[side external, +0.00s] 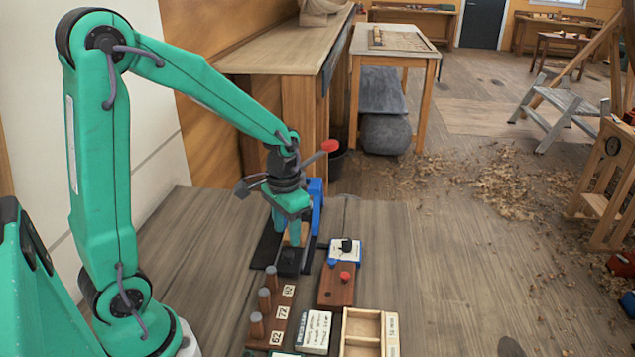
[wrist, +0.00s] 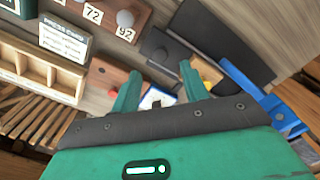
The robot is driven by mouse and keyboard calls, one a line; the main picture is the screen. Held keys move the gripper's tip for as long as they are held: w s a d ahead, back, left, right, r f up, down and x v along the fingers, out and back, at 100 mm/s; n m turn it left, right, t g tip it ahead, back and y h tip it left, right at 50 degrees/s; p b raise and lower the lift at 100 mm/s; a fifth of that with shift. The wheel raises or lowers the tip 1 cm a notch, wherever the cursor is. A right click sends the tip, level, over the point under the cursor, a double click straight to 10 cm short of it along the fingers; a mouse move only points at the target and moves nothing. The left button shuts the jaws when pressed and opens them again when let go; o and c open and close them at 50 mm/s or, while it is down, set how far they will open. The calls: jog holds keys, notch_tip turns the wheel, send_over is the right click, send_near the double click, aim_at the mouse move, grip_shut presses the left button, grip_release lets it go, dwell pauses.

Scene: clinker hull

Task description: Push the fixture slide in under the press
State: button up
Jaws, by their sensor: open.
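The press is blue, with its frame (side external: 316,205) behind my gripper and a red-knobbed lever (side external: 329,146) sticking out to the upper right. Its blue frame also shows at the right in the wrist view (wrist: 250,88). A dark slide block (side external: 289,263) lies on the black base at the near end, in front of the press; it also shows in the wrist view (wrist: 172,48). My gripper (side external: 291,240) points down above the base, close to the slide. In the wrist view its fingers (wrist: 160,73) are apart, with nothing seen held. Contact with the slide cannot be told.
A wooden rack with several pegs (side external: 265,299) and number labels stands nearer, left of a white card (side external: 317,332). A brown box with a red button (side external: 337,287), a white switch box (side external: 345,251) and a wooden tray (side external: 361,330) stand right. The bench's left side is clear.

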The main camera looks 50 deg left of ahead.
aim_at(288, 252)
jog(key=shift+f, duration=3.05)
grip_shut()
